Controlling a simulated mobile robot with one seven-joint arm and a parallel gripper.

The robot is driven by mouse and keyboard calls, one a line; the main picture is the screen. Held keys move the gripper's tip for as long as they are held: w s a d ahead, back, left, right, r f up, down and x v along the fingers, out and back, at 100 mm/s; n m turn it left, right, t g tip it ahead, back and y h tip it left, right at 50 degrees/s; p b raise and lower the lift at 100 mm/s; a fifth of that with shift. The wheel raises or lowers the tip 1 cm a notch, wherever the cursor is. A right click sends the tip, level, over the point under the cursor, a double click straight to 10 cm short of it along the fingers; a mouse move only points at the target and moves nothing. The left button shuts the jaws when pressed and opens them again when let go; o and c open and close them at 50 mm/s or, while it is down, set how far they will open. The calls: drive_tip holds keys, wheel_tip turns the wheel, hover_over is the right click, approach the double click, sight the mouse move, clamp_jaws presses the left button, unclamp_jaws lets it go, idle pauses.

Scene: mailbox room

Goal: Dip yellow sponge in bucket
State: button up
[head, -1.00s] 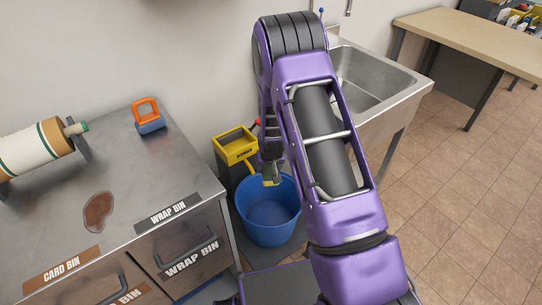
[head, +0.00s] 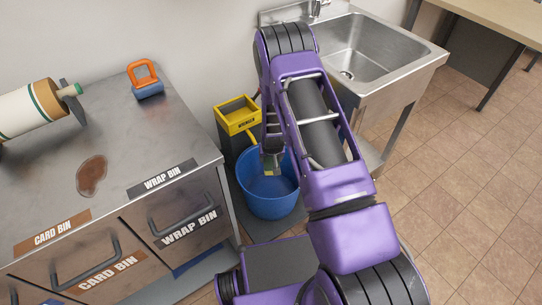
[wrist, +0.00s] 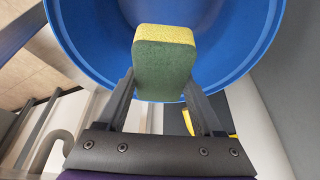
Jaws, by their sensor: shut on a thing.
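The yellow sponge (wrist: 164,62), yellow with a green layer facing the wrist camera, is between the fingers of my gripper (wrist: 163,85). My gripper (head: 272,160) is shut on it. The blue bucket (head: 268,205) stands on the floor between the metal counter and the sink. In the wrist view the bucket (wrist: 235,50) fills the space behind the sponge. The sponge is over the bucket's opening, near its far rim in the head view. I cannot tell whether it is below the rim. In the head view the sponge (head: 271,169) is small and partly hidden.
A yellow and black wringer unit (head: 237,116) stands just behind the bucket. A metal counter (head: 120,140) with a brown stain (head: 91,175) and an orange-handled blue tool (head: 146,82) is left. A steel sink (head: 365,50) is right. Open tiled floor (head: 470,190) lies further right.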

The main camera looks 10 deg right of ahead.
drive_tip(key=shift+f, duration=5.7)
drive_tip(key=shift+r, duration=0.1)
